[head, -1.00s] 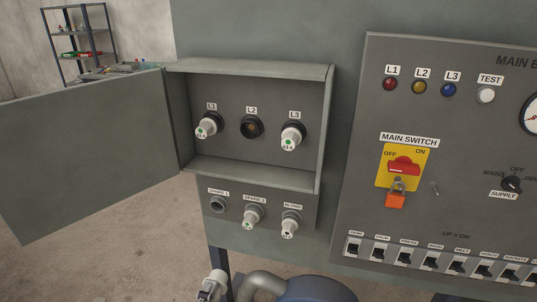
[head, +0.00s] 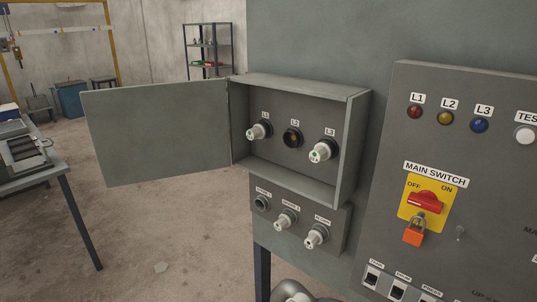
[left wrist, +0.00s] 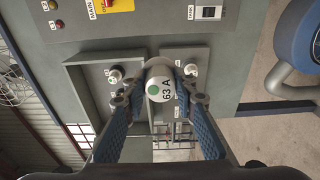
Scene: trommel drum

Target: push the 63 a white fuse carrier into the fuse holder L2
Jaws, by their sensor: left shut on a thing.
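The fuse holder L2 (head: 292,138) is an empty dark round socket in the open fuse box, between white carriers in L1 (head: 258,131) and L3 (head: 323,151). My left gripper (left wrist: 160,94) shows in the left wrist view, its two blue fingers shut on the white 63 A fuse carrier (left wrist: 160,88). I cannot make out L2 in the left wrist view. My right gripper is not in view.
The box door (head: 160,132) stands open to the left. Below the box are an empty spare socket (head: 261,203) and carriers in spare 2 (head: 286,220) and blown (head: 316,236). The padlocked main switch (head: 426,203) is at right. A table (head: 50,172) stands at left.

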